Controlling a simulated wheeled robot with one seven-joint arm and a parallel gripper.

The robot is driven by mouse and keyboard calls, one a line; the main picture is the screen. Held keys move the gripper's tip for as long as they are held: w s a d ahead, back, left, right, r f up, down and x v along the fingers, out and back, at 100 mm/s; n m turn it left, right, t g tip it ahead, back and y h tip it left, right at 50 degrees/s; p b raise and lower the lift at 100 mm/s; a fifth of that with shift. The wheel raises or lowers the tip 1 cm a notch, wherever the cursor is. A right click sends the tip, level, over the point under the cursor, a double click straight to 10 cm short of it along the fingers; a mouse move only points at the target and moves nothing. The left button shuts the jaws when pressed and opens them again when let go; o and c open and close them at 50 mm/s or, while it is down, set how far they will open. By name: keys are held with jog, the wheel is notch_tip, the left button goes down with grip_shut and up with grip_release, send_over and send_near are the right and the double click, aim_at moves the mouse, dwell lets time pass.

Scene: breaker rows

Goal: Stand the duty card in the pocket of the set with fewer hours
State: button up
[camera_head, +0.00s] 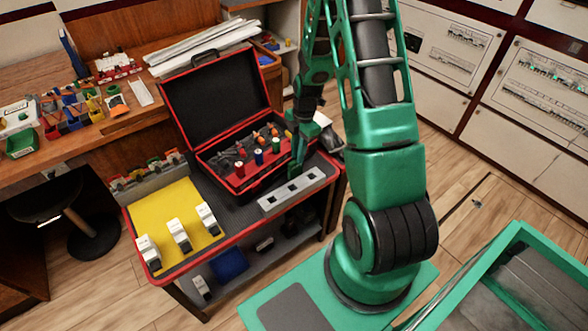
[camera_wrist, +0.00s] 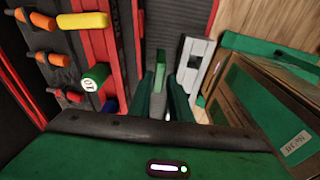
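My gripper (camera_head: 297,165) is low over the trolley, between the open toolbox and a grey bar (camera_head: 284,197) with square holes. In the wrist view its two green fingers (camera_wrist: 161,95) stand apart. A thin green upright piece (camera_wrist: 160,70) shows in line with the gap; I cannot tell what it is, and contact with the fingers is not visible. The grey bar is just right of the fingers in the wrist view (camera_wrist: 191,66). I cannot identify the duty card, the pockets or any hours reading in either view.
The black, red-edged toolbox (camera_head: 216,92) holds orange-handled tools and coloured cylinders. A yellow mat (camera_head: 167,207) carries three white breakers (camera_head: 179,235). Panels with switch rows (camera_head: 545,80) line the right wall. A cluttered bench (camera_head: 130,145) stands left. Wooden floor (camera_head: 455,185) is clear right of my arm.

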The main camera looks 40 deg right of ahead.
aim_at(295, 167)
jog(key=shift+a+f, duration=0.25)
jog(key=shift+f, duration=1.55)
jog(key=shift+a+f, duration=0.2)
jog(key=shift+f, duration=1.6)
grip_shut()
